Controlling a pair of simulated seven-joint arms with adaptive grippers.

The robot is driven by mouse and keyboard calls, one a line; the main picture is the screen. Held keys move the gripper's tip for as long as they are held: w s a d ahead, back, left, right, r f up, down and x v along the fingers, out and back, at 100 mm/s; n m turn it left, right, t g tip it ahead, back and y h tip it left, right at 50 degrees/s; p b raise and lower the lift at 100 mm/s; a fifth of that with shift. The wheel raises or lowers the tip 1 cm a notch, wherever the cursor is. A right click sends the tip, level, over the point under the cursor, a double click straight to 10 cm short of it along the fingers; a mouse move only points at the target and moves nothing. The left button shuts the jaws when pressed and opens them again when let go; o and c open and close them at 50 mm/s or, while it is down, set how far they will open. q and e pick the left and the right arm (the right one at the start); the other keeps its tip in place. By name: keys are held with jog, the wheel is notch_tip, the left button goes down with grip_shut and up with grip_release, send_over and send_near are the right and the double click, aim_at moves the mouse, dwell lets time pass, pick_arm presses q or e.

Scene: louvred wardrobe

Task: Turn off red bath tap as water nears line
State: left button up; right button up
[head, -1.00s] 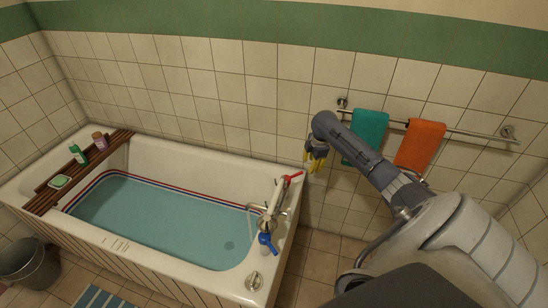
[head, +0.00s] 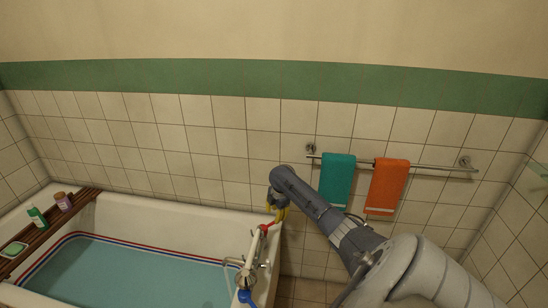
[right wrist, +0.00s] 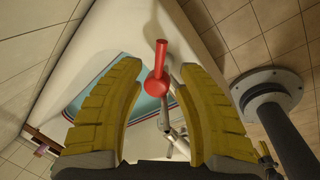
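The red tap handle (head: 264,228) is at the tub's right end, on the tap fitting (head: 246,268). In the right wrist view the red handle (right wrist: 156,82) lies between the yellow fingers, with a gap visible on each side. My right gripper (head: 277,210) is open at the red handle. The blue tap handle (head: 246,297) is nearer the front. The water (head: 150,275) is blue-green, its edge close below the red and blue lines (head: 130,243) on the tub wall. My left gripper is out of view.
The white bathtub (head: 170,217) carries a wooden rack (head: 45,235) at left with a green bottle (head: 37,217), a purple jar (head: 62,201) and a soap dish (head: 13,250). A teal towel (head: 338,180) and an orange towel (head: 388,187) hang on a wall rail (head: 440,168).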

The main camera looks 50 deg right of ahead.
aim_at(269, 226)
jog(key=shift+w+d+f, duration=0.1)
jog(key=shift+w+f, duration=0.1)
jog(key=shift+f, duration=0.8)
jog(key=shift+w+f, duration=0.2)
jog(key=shift+f, duration=0.8)
jog(key=shift+w+d+f, duration=0.1)
jog(key=shift+w+f, duration=0.1)
jog(key=shift+f, duration=0.8)
jog(key=shift+c, duration=0.2)
grip_shut()
